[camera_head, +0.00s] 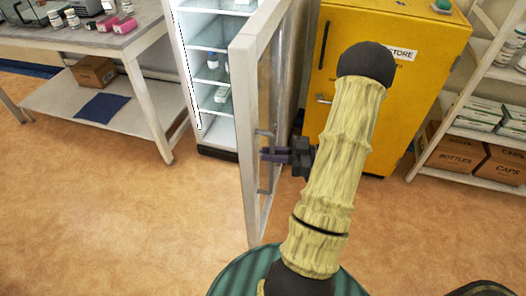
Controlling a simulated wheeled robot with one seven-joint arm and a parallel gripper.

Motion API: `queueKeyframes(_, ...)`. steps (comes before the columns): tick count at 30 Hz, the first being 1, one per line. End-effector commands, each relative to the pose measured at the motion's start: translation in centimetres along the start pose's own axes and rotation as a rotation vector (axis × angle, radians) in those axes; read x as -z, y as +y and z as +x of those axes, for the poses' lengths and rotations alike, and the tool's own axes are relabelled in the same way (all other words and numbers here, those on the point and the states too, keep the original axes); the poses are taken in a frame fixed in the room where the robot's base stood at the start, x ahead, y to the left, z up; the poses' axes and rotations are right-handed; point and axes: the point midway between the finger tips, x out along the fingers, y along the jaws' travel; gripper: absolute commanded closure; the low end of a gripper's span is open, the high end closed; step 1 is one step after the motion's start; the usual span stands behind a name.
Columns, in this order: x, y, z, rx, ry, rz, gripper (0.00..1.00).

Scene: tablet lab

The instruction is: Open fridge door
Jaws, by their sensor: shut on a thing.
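The white fridge (222,133) stands at the upper middle, with lit shelves showing inside. Its glass door (246,140) with a white frame stands swung open towards me, seen nearly edge-on. An upright grey handle (263,188) is on the door's right-hand face. My gripper (266,155), dark with purple-grey fingers, is at this handle and shut on it, its fingers pointing left. The fingers cover the middle of the handle. My arm crosses the picture to the right of the door.
A yellow cabinet (400,75) stands behind my arm. A shelf rack with boxes (455,147) is at the right. A table (95,42) with bottles and a low shelf is at the left. The orange floor (120,215) left of the door is clear.

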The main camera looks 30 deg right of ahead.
Motion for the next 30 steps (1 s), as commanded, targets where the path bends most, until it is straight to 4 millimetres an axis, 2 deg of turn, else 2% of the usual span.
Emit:
queueKeyframes(11,0.2,0.0,0.1,0.004,0.004,-0.003,1.0)
queueKeyframes(12,0.2,0.0,0.0,0.003,0.004,-0.003,0.79)
queueKeyframes(14,0.2,0.0,0.0,0.003,0.003,-0.002,0.7)
queueKeyframes(24,0.1,0.0,-0.4,0.0,0.001,-0.001,0.7)
queueKeyframes(30,0.0,0.1,-2.6,-0.002,0.0,-0.002,0.7)
